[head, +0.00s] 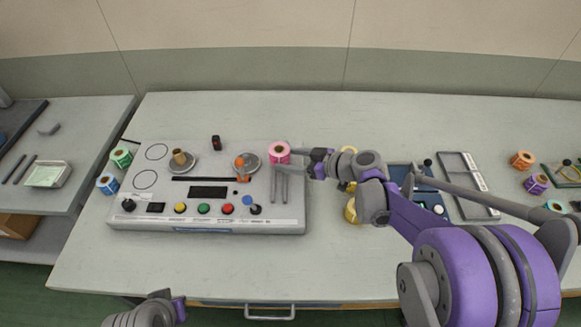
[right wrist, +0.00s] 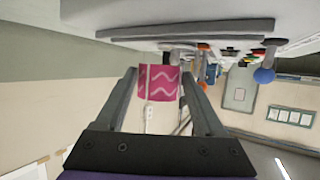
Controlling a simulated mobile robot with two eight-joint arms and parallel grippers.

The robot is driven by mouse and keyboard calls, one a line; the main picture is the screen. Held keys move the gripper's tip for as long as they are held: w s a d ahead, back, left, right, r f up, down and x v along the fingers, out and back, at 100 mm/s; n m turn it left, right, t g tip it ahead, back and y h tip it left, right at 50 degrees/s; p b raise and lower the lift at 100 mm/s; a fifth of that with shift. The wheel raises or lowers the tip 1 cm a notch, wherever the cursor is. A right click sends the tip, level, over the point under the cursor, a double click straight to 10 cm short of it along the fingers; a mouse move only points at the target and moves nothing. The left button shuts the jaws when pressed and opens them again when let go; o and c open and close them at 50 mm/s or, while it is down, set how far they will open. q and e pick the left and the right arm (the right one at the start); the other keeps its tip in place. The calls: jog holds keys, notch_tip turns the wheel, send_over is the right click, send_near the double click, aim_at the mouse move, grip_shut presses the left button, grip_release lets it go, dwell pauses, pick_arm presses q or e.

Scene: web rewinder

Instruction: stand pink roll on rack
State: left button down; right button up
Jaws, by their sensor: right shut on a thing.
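The pink roll (head: 279,152) shows at the back right corner of the grey rewinder panel, its round end with a brown core facing up. My right gripper (head: 291,155) reaches it from the right and is shut on it. In the right wrist view the pink roll (right wrist: 158,83), with pale wavy lines, sits between the two fingertips. Grey parallel bars (head: 279,187) lie just in front of the roll on the panel. I cannot tell which thing is the rack. Only part of my left arm's end (head: 165,308) shows at the bottom edge; its fingertips cannot be made out.
The panel (head: 190,218) carries buttons, knobs, a brown core on a spindle (head: 179,157) and a disc with an orange piece (head: 246,163). Green (head: 121,156) and blue (head: 107,183) rolls stand at its left. A dark framed tray (head: 452,168) and several rolls are at right.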

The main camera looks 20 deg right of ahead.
aim_at(291, 175)
jog(key=shift+f, duration=1.6)
jog(key=shift+f+b, duration=0.2)
jog(key=shift+b, duration=0.15)
jog(key=o, duration=1.4)
jog(key=shift+r, duration=0.1)
